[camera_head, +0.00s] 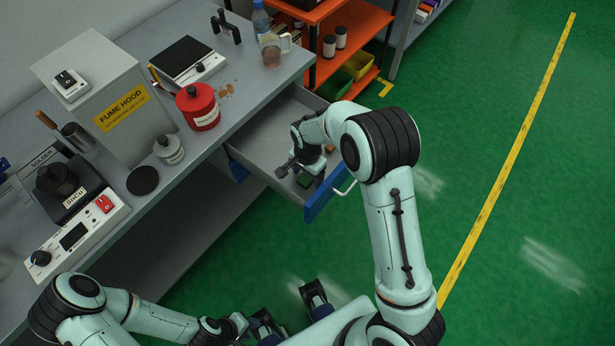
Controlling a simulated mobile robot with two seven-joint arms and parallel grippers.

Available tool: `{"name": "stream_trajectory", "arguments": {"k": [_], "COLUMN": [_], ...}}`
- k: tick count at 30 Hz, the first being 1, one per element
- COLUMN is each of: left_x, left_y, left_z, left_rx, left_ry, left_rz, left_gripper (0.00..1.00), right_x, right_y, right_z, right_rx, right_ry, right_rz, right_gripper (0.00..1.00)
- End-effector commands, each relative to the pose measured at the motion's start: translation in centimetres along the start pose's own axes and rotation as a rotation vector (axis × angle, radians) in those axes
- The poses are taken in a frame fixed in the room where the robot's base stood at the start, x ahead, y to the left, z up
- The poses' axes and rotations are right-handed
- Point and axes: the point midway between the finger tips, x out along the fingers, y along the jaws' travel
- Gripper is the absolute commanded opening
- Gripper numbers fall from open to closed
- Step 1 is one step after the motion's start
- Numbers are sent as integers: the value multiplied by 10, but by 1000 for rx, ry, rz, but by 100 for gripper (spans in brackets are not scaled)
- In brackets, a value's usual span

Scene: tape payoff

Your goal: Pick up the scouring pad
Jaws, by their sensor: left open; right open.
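A small green block, which looks like the scouring pad (305,181), lies on the floor of the open drawer (262,166), near its front end. My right gripper (299,177) reaches down into the drawer above the pad. Its fingers are apart, one on each side of the pad in the picture, and nothing shows gripped. I cannot tell how high the fingers are above the pad. My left gripper (240,324) is low at the bottom of the picture, away from the drawer, open and holding nothing I can see.
The drawer's blue front (325,197) has a white handle (345,188). A small brown item (329,149) lies in the drawer, partly hidden by my arm. The bench above holds a red can (199,107), a scale (186,61) and a fume hood box (108,95). Green floor right is clear.

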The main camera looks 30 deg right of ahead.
Motion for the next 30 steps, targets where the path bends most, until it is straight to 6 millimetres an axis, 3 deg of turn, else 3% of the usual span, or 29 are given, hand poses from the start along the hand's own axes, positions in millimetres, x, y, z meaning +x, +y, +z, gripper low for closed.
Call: {"name": "stream_trajectory", "arguments": {"k": [1, 6, 7, 20, 26, 30], "left_x": [0, 0, 0, -1, -5, -10], "left_y": [0, 0, 0, 0, 2, 4], "left_z": [0, 0, 0, 0, 0, -1], "left_rx": [0, 0, 0, 0, 1, 1], "left_ry": [0, 0, 0, 0, 2, 3], "left_rz": [0, 0, 0, 0, 1, 1], "left_gripper": [43, 43, 43, 43, 43, 43], "right_x": [0, 0, 0, -8, -38, -76], "right_y": [0, 0, 0, -1, -1, -2], "right_z": [0, 0, 0, 0, 0, -1], "right_rx": [0, 0, 0, 0, -1, -1], "right_ry": [0, 0, 0, 1, 1, 2], "right_rz": [0, 0, 0, -3, -6, -9], "right_gripper": [74, 19, 15, 15, 15, 15]}}
